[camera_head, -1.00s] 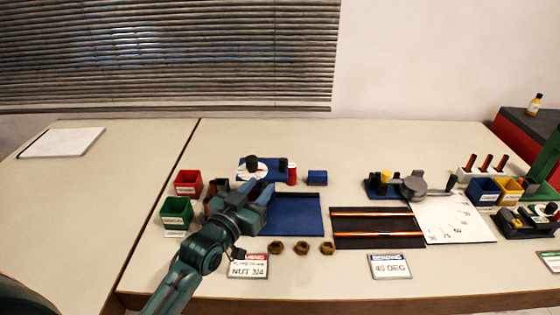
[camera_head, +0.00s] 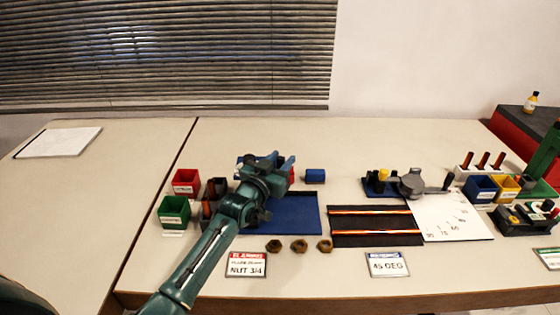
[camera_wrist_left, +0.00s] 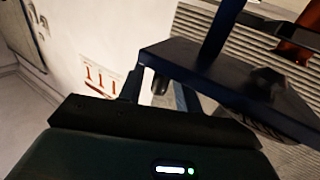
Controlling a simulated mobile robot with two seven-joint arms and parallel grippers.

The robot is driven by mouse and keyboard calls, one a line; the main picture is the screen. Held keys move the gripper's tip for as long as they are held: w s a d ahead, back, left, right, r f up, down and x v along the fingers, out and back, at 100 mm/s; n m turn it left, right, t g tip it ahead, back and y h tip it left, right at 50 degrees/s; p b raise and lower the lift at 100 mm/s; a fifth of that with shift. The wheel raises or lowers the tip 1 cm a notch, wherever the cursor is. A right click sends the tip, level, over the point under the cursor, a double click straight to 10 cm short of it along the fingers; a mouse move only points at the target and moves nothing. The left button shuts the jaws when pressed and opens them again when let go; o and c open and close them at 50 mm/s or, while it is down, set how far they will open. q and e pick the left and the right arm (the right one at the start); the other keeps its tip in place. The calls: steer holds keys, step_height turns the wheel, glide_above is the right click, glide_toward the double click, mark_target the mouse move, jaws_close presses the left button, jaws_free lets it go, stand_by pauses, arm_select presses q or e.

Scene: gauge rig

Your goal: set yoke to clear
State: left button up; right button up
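The blue fixture near the back left of the bench, seen earlier with a white disc and dark knob, is now mostly covered by my left gripper (camera_head: 262,160); I cannot make out the yoke for certain. In the left wrist view a dark blue plate (camera_wrist_left: 225,78) with an upright post and a black knob (camera_wrist_left: 266,84) is close by. My left gripper's fingers (camera_wrist_left: 160,92) are apart just beside this plate, with a small dark piece showing between them and gaps around it. Contact cannot be told. My right gripper is not in view.
A blue mat (camera_head: 296,212) lies under the forearm's right side. Red (camera_head: 186,182) and green (camera_head: 174,212) bins stand left. Several nuts (camera_head: 299,246) lie in front. A small blue block (camera_head: 315,176) and a grey bending tool (camera_head: 411,182) stand right.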

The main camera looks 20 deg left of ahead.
arm_select(q)
steer(key=shift+c, duration=0.4)
jaws_close()
